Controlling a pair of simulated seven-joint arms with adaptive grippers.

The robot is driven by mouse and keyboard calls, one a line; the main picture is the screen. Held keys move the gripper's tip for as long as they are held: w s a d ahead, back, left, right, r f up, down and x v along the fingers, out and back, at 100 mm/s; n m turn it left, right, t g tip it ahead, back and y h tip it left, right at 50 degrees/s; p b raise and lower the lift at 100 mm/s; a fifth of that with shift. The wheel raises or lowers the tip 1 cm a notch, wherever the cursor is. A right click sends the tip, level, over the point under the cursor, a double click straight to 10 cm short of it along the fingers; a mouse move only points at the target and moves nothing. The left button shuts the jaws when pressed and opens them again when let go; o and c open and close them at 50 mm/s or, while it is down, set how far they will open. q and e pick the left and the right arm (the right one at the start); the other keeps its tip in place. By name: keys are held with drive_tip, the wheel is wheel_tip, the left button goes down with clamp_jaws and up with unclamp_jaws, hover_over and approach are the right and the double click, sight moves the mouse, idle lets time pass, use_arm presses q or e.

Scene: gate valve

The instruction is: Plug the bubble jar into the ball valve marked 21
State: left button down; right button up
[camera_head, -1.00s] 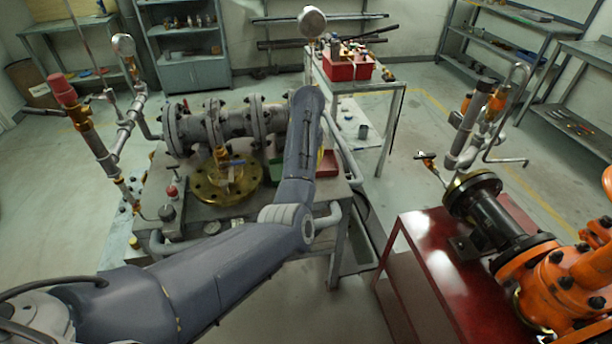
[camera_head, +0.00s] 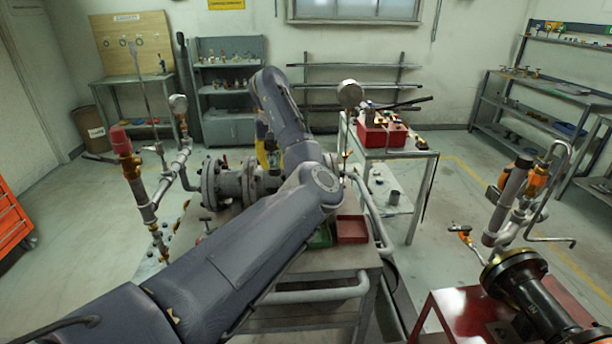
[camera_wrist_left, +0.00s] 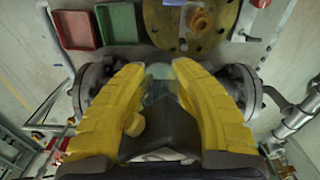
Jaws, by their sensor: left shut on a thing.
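My left gripper (camera_wrist_left: 160,70) has yellow fingers on both sides of a pale, see-through thing (camera_wrist_left: 160,74), which looks like the bubble jar. It is shut on it above the grey flanged pipe. In the head view only a bit of yellow finger (camera_head: 262,148) shows behind my left arm. A round brass flange (camera_wrist_left: 222,42) with a brass fitting (camera_wrist_left: 201,20) lies beyond the fingertips in the wrist view; my arm hides it in the head view. A small valve with an orange handle (camera_head: 461,231) stands at right. I cannot read the number 21 on any valve. My right gripper is not in view.
The grey flanged pipe (camera_head: 222,184) lies on the bench. A red tray (camera_head: 352,229) and a green tray (camera_head: 320,238) sit at its right. Upright piping (camera_head: 140,190) stands left. A red stand (camera_head: 455,312) with a black flange (camera_head: 515,275) is at right.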

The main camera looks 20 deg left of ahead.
use_arm(q)
drive_tip(key=s+a+f+n, duration=0.2)
drive_tip(key=s+a+n, duration=0.1)
drive_tip(key=s+a, duration=0.3)
drive_tip(key=shift+s+d+f, duration=0.1)
drive_tip(key=shift+d+f, duration=0.05)
drive_tip(key=shift+f, duration=1.55)
drive_tip(key=shift+s+d+f, duration=0.1)
drive_tip(key=shift+d+f, duration=0.05)
drive_tip(key=shift+f, duration=1.55)
drive_tip(key=shift+f, duration=1.25)
idle(0.9)
drive_tip(key=c, duration=0.5)
unclamp_jaws()
drive_tip(key=shift+r, duration=0.15)
